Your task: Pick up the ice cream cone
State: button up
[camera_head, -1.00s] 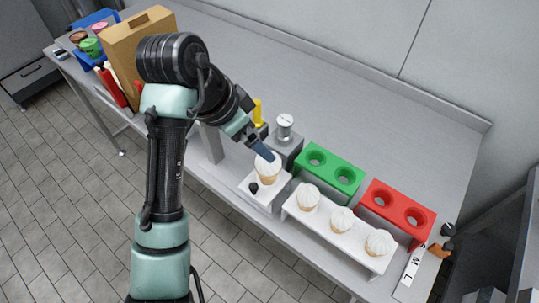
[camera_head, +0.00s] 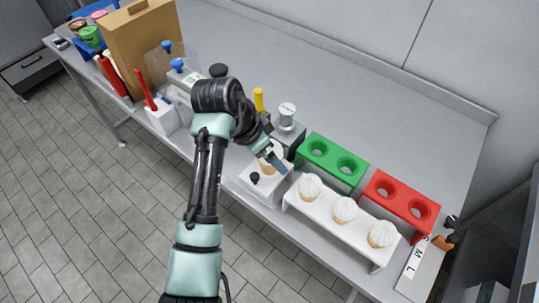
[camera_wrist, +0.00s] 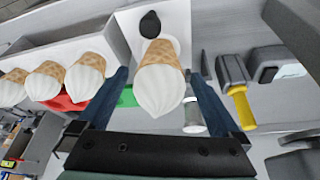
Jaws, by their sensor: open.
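An ice cream cone (camera_wrist: 159,82) with a white swirl top stands in a small white stand (camera_head: 262,186) that has a black knob. In the wrist view it lies between the two blue fingers of my gripper (camera_wrist: 160,98), which are open, one on each side. In the head view my gripper (camera_head: 274,163) covers most of this cone. Three more cones, including the nearest (camera_head: 310,187), stand in a white rack (camera_head: 335,225) to the right. I cannot tell whether the fingers touch the cone.
A green holder (camera_head: 331,162) and a red holder (camera_head: 400,205), each with two holes, stand behind the rack. A metal-topped dispenser (camera_head: 287,117) and a yellow handle (camera_head: 258,99) stand close behind my gripper. A brown box (camera_head: 141,45) is at the left. The table's back is clear.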

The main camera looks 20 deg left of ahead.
jog(key=shift+w+d+f, duration=0.15)
jog(key=shift+f, duration=0.25)
jog(key=shift+c, duration=0.2)
